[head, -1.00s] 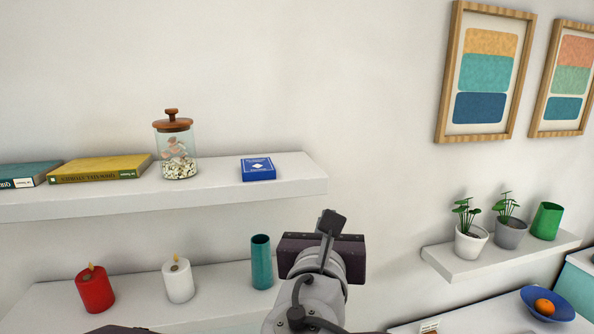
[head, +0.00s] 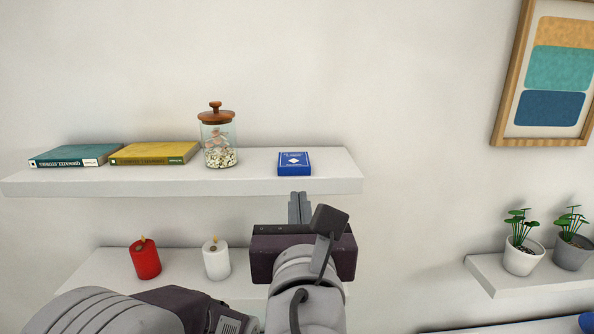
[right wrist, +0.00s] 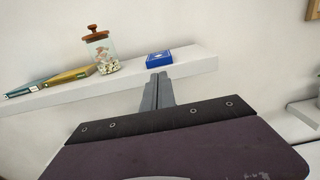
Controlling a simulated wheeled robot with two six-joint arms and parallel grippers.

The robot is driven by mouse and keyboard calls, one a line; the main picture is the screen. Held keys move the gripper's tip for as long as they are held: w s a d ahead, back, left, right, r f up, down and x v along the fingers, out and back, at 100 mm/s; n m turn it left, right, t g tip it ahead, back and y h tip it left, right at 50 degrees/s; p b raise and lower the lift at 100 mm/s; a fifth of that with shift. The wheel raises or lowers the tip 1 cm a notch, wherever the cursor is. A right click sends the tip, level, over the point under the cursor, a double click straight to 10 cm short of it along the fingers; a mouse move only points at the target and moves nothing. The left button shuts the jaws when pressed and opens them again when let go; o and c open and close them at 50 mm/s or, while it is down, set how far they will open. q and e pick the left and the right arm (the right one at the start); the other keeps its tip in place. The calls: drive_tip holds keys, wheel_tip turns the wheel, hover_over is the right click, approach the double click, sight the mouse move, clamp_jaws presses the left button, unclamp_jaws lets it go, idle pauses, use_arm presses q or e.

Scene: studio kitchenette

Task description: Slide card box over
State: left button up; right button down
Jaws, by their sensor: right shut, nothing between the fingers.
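The blue card box (head: 294,163) lies flat on the upper white shelf (head: 250,181), right of a glass jar. It also shows in the right wrist view (right wrist: 159,60), just beyond the fingertips. My right gripper (head: 300,197) is shut and empty, with its fingers pointing at the shelf below the card box. In the head view the fingertips overlap the lower part of the shelf's front edge; I cannot tell whether they touch it. My left arm shows at the lower left, but its fingers cannot be made out.
The lidded glass jar (head: 218,137) stands left of the box. A yellow book (head: 153,153) and a green book (head: 76,156) lie further left. Red (head: 145,259) and white (head: 216,259) candles stand on the lower shelf. The upper shelf is clear right of the box.

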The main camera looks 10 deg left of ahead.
drive_tip(key=p, duration=0.4)
approach(293, 153)
drive_tip(key=shift+v, duration=1.25)
drive_tip(key=shift+w+a, duration=0.1)
drive_tip(key=shift+w, duration=0.35)
drive_tip(key=shift+a+f, duration=0.1)
drive_tip(key=x, duration=0.8)
drive_tip(key=shift+w+f+b, duration=0.1)
drive_tip(key=shift+w+b, duration=0.25)
drive_tip(key=shift+s, duration=0.25)
